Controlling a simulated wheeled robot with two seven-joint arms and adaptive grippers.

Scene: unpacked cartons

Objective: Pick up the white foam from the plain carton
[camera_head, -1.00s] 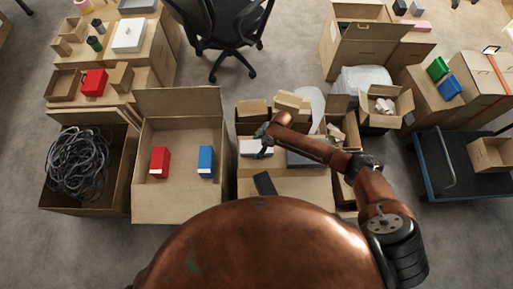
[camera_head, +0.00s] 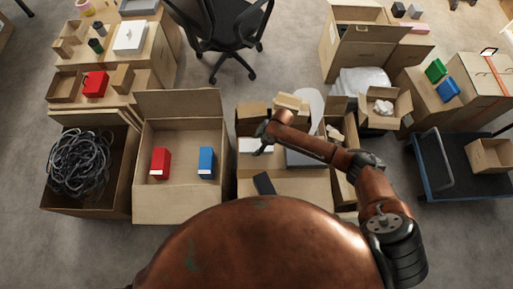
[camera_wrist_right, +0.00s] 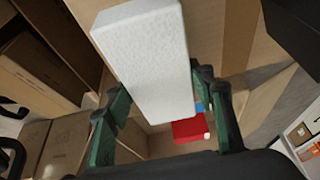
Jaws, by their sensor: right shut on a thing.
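The white foam (camera_wrist_right: 150,62) is a pale rectangular block between the fingers of my right gripper (camera_wrist_right: 162,108) in the right wrist view. The gripper is shut on it. In the head view, the foam (camera_head: 249,146) shows at the tip of my right gripper (camera_head: 264,143), over the open brown carton (camera_head: 300,187) in front of me. My arm hides part of that carton. I cannot tell from the head view how high the foam is above it. My left gripper is not in view.
A dark block (camera_head: 264,184) and a grey flat item (camera_head: 303,159) are at the carton in front of me. Left of it, an open carton (camera_head: 180,107) holds a red box (camera_head: 160,162) and a blue box (camera_head: 206,161). A carton of cables (camera_head: 78,162) stands further left.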

